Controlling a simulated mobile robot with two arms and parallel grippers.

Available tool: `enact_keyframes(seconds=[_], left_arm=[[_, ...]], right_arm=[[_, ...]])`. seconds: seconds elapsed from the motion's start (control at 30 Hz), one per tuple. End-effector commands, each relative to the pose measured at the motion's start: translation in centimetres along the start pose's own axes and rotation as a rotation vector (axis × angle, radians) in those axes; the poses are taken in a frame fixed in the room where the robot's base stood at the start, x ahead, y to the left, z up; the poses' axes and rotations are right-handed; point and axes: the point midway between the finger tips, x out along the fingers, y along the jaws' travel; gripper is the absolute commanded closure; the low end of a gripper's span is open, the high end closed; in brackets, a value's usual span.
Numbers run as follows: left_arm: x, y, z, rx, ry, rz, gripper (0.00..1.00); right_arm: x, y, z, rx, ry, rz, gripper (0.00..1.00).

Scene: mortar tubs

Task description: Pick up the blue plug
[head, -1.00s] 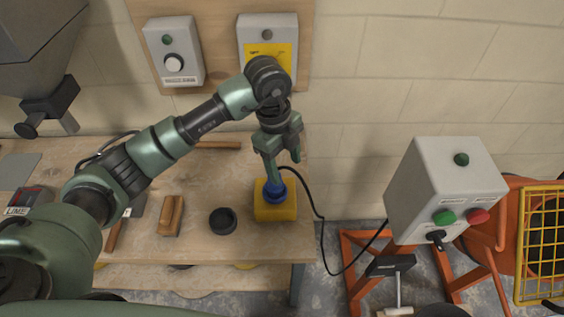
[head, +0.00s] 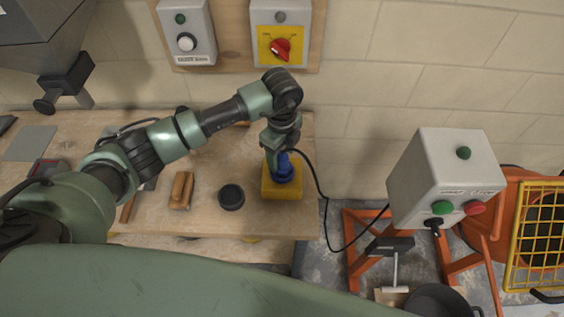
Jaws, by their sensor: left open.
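The blue plug (head: 285,174) stands in a yellow block (head: 283,191) near the right end of the wooden bench. A black cable runs from it to the right, down toward the grey control box. My left gripper (head: 279,158) is right above the plug, pointing down, with its fingers at the plug's upper part. The gripper is open. The fingers are partly hidden by the wrist, so I cannot tell if they touch the plug. My right gripper is not in view.
On the bench (head: 240,226) are a black round cap (head: 231,197) and a wooden block (head: 181,190). The grey control box (head: 445,180) on an orange frame stands at the right. A panel with a red knob (head: 280,48) hangs on the wall behind.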

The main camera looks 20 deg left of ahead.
Motion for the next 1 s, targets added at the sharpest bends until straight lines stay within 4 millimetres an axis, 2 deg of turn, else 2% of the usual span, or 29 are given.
enact_keyframes(seconds=[0.03,0.07,0.2,0.27,0.4,0.73,0.87,1.0], left_arm=[[0.0,0.0,0.0,0.0,0.0,0.0,0.4],[0.0,0.0,0.0,0.0,0.0,0.0,0.46],[0.0,0.0,0.0,0.0,0.001,0.0,0.85],[0.0,0.0,0.0,0.0,0.001,0.0,1.0],[-0.1,-0.1,0.0,0.0,0.001,-0.001,1.0],[-0.6,-0.1,0.0,0.0,0.001,-0.003,1.0],[-1.7,-0.1,0.0,0.0,0.002,-0.004,1.0],[-4.3,-0.2,0.0,0.001,0.001,-0.008,1.0]], right_arm=[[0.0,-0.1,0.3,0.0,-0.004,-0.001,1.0],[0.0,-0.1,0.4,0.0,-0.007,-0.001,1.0],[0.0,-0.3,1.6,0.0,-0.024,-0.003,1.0],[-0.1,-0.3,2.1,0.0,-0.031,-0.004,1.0],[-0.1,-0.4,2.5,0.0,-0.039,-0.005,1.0],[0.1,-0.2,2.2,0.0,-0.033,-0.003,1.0],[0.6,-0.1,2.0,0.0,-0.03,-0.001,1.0],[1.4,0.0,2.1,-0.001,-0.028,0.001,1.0]])
